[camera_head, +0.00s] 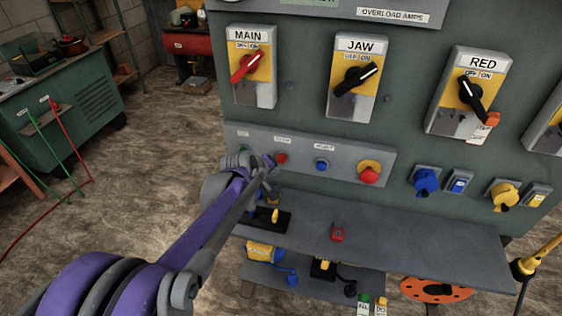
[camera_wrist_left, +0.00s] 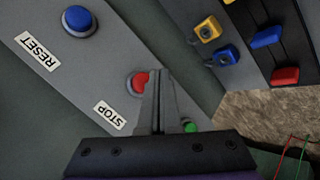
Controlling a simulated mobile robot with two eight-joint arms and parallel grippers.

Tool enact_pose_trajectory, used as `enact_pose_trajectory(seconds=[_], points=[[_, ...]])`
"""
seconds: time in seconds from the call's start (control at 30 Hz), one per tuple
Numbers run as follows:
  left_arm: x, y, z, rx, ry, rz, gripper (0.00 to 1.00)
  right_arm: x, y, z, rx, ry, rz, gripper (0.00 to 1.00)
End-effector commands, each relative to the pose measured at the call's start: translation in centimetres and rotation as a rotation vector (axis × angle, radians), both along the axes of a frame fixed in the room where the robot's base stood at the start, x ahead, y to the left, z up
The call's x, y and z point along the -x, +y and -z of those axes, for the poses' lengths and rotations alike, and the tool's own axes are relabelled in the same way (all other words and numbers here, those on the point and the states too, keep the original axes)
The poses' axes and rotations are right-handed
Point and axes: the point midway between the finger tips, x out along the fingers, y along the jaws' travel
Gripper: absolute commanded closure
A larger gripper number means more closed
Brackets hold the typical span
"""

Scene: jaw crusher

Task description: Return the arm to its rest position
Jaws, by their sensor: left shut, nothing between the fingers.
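My left arm (camera_head: 205,225), purple and grey, reaches in from the lower left in the head view. Its gripper (camera_head: 270,162) is shut and empty in front of the button strip (camera_head: 340,153), close to the red button (camera_head: 281,158). In the left wrist view the shut fingers (camera_wrist_left: 159,75) overlap the right edge of the red STOP button (camera_wrist_left: 138,83). I cannot tell whether they touch it. A green button (camera_wrist_left: 190,126) shows partly behind the fingers. The blue RESET button (camera_wrist_left: 78,20) is further left. My right gripper is not in view.
The grey cabinet carries MAIN (camera_head: 246,66), JAW (camera_head: 357,78) and RED (camera_head: 472,91) switches above. A red mushroom button (camera_head: 369,174) is right of the buttons. A shelf (camera_head: 400,240) juts out below. Open floor (camera_head: 140,170) lies left, before a green workbench (camera_head: 50,125).

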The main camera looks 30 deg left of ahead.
Motion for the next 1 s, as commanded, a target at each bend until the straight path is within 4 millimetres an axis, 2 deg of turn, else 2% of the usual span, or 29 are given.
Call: enact_pose_trajectory(seconds=[0.23,0.77,0.87,0.97,1.0], points=[[1.7,-0.4,0.0,-0.001,0.000,0.001,1.00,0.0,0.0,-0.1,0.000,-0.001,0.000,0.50],[2.0,-0.7,-0.1,-0.004,0.004,0.008,1.00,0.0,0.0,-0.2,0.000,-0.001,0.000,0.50],[3.3,-2.3,-0.5,-0.036,0.022,0.057,1.00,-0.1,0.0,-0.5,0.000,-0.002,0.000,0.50],[6.2,-5.3,-1.3,-0.109,0.063,0.166,1.00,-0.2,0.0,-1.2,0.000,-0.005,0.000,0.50],[7.9,-6.7,-1.6,-0.148,0.085,0.223,1.00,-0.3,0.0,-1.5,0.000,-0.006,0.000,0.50]])
